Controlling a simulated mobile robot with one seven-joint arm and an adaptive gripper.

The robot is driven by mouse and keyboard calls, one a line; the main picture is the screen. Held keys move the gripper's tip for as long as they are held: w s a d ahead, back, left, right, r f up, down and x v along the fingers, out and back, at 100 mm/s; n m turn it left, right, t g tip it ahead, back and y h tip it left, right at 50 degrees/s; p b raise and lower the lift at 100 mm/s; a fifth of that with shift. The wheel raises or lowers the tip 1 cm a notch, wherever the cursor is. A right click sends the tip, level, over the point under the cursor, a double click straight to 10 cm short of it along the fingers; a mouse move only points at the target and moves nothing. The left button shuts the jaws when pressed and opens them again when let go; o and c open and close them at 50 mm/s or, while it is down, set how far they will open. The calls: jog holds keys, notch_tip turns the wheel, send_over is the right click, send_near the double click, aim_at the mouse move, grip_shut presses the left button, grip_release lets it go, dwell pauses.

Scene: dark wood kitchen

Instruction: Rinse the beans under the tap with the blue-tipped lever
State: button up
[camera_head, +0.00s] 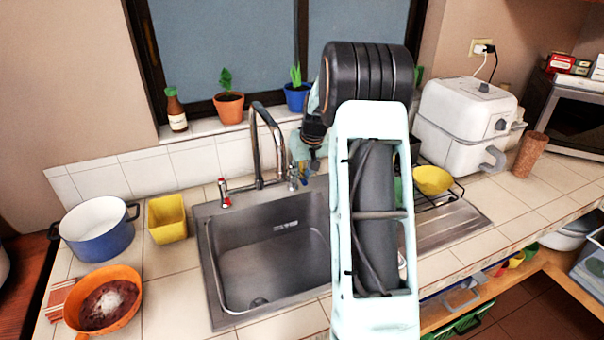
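The dark red beans (92,312), with a white patch on top, lie in an orange pan-like bowl (133,311) on the counter left of the sink. The metal tap (257,150) arches over the back of the sink (270,262); I make out no water from it. A red-tipped lever (224,193) is on its left. The blue-tipped lever (294,179) is on its right, partly hidden by my gripper. My gripper (306,172) is close by this lever; I cannot tell whether it touches it. My arm hides part of the sink.
A blue pot (97,243) and a yellow container (166,222) stand left of the sink. Plants and a bottle (176,112) line the sill behind the tap. A yellow bowl (432,180) sits on a dark rack at right, beside a white appliance (462,122). The visible sink basin is empty.

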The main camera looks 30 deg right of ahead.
grip_shut()
jog(key=d+n+y+b, duration=0.1)
jog(key=d+n, duration=0.1)
jog(key=shift+n, duration=0.4)
dwell(0.3)
jog(key=shift+o, duration=1.3)
grip_release()
jog(key=shift+r, duration=0.1)
